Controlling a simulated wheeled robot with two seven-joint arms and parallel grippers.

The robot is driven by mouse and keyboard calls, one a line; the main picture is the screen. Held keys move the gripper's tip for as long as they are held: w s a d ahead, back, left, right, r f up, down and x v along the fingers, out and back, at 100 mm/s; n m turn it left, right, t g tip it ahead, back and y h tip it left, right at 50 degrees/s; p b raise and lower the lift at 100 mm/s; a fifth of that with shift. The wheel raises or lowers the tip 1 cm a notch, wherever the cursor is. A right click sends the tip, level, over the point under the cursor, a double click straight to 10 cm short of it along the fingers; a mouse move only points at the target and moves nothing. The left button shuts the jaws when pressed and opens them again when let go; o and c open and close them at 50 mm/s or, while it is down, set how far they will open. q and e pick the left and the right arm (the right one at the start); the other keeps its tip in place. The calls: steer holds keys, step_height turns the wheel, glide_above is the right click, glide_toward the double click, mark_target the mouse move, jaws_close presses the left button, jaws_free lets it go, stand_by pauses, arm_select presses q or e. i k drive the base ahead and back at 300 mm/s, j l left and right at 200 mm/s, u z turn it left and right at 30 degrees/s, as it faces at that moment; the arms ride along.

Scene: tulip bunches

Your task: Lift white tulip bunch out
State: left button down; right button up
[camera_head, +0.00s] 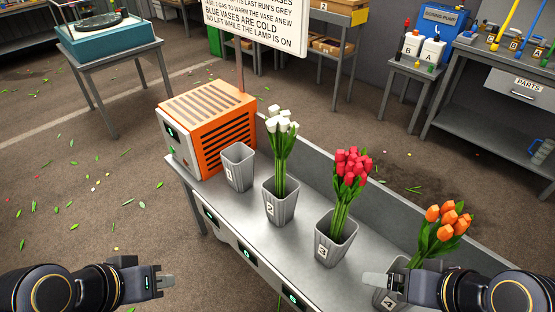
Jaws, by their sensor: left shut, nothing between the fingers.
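The white tulip bunch (282,134) stands upright in the grey ribbed vase marked 2 (281,206) on the metal bench, its lower stems hidden inside. My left gripper (168,282) is shut and empty at the lower left, well apart from the bunch and in front of the bench. My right gripper (372,280) is at the lower right, near the front of the orange tulips' vase; its finger opening does not show clearly. Neither gripper touches the white bunch.
An empty grey vase (238,168) stands left of the white bunch, beside an orange heater box (213,130). Red tulips (350,165) and orange tulips (440,226) stand in vases to the right. A sign (262,22) rises behind. The bench (225,215) has a raised back edge.

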mark_target(279, 123)
steer(key=i+j+z, duration=0.1)
steer(key=j, duration=0.45)
steer(key=i+j+z, duration=0.1)
steer(key=j, duration=0.45)
steer(key=i+j+z, duration=0.1)
steer(key=j, duration=0.5)
steer(key=i+j+z, duration=0.1)
steer(key=j, duration=0.45)
steer(key=i, duration=0.1)
